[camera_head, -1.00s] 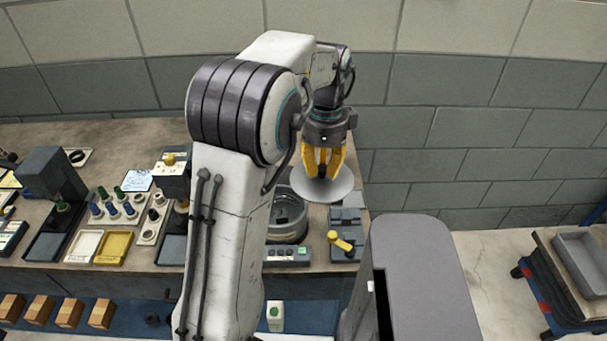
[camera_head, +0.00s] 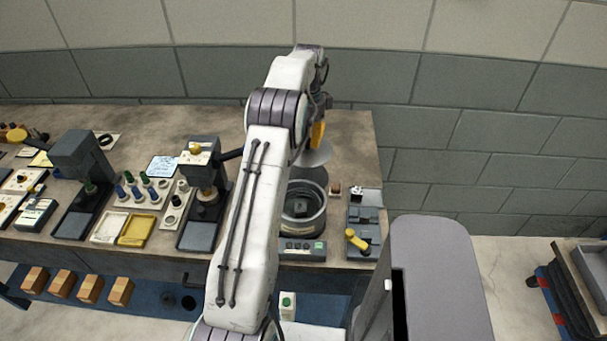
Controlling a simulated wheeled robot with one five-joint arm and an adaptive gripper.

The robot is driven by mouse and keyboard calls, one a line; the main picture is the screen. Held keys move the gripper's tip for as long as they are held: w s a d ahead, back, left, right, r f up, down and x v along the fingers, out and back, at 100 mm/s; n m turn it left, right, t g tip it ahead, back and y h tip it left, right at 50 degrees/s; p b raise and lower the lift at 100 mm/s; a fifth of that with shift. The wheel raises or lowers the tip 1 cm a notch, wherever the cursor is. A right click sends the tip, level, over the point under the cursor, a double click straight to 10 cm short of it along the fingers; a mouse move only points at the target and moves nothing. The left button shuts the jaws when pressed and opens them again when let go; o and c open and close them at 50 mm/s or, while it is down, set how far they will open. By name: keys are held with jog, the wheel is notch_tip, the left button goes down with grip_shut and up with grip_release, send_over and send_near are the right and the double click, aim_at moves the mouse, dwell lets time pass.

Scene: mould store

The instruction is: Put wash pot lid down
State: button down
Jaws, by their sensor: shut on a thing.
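The wash pot lid (camera_head: 318,155) is a pale grey disc, partly hidden behind my arm. My gripper (camera_head: 317,134), with yellow fingers, is shut on the lid from above. It holds the lid over the back of the bench, behind the wash pot. The wash pot (camera_head: 303,222) is a dark round tub, open at the top, with a dark block inside. Whether the lid touches the bench I cannot tell.
A grey fixture with a yellow handle (camera_head: 357,239) stands right of the pot, and a small brown block (camera_head: 335,189) lies near it. Presses (camera_head: 205,185) and a rack of coloured pegs (camera_head: 142,192) stand to the left. The back right bench top (camera_head: 350,140) is clear.

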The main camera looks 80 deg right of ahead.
jog(key=f, duration=0.4)
jog(key=w+f, duration=0.1)
jog(key=f, duration=0.1)
jog(key=shift+w+d+f+p, duration=0.1)
jog(key=shift+d+f+p, duration=0.1)
jog(key=shift+d+p, duration=0.2)
jog(key=shift+f+p, duration=0.45)
jog(key=shift+f, duration=1.75)
jog(key=shift+f, duration=0.1)
jog(key=shift+f, duration=0.15)
jog(key=c, duration=1.2)
grip_release()
jog(key=shift+r, duration=0.2)
notch_tip(320, 180, up, 12)
jog(key=shift+f+b, duration=0.2)
jog(key=shift+b, duration=0.4)
jog(key=shift+a+r, duration=0.1)
jog(key=shift+r, duration=0.15)
